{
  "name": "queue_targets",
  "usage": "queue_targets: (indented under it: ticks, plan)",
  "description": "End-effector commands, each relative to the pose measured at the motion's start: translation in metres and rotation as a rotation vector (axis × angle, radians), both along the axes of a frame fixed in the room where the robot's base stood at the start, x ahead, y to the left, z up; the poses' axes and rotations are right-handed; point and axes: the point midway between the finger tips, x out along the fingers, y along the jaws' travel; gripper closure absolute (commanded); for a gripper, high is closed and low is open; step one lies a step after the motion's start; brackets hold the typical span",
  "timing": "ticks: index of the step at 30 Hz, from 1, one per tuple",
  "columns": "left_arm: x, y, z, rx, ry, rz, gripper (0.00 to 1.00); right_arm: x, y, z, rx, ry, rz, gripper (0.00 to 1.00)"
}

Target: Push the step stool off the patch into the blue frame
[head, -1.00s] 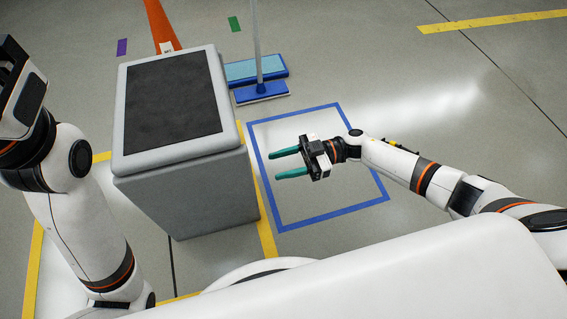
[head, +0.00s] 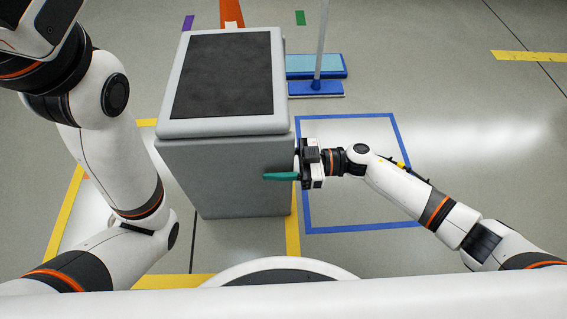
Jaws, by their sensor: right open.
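The step stool (head: 225,170) is a grey box with a black top pad, upright inside the yellow-taped patch (head: 58,215), close to its right line. The blue frame (head: 360,228) is taped on the floor to the stool's right; its inside is bare except where my arm passes over it. My right gripper (head: 282,176) is open at the stool's right side, its fingers pointing left. One teal finger shows in front of the stool's near face; the other is hidden. I cannot tell whether it touches. My left arm rises at the left; its gripper fingers are out of view.
A blue flat mop (head: 316,89) with an upright pole stands behind the blue frame, beside a light-blue pad (head: 310,66). An orange strip (head: 231,12) runs behind the stool. Purple and green floor marks lie farther back. The floor on the right is clear.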

Motion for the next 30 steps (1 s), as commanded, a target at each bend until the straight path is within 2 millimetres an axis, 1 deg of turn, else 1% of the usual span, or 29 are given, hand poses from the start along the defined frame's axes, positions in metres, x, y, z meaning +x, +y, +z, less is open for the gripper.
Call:
queue_targets:
  ticks: [5,8,12,14,30]
  plan:
    - [-0.0001,0.0,0.0003,0.0,0.0,0.0,0.64,0.0,0.0001,0.0003,0.0,0.0,0.0,0.53]
    - [0.0,-0.0001,0.0002,0.0,0.0,0.0,0.64,0.0,0.0,0.0003,0.0,0.0,0.0,0.67]
    - [0.0,-0.0002,0.0002,0.0,0.0,0.0,0.64,0.0,-0.0001,0.0002,0.0,0.0,0.0,0.9]
    - [0.0,-0.0002,0.0002,0.0,0.0,0.0,0.64,0.0,-0.0001,0.0002,0.0,0.0,0.0,1.0]
    - [0.0002,-0.0002,0.0002,0.0,0.0,-0.001,0.64,0.0001,-0.0004,0.0,0.0,0.0,0.0,1.0]
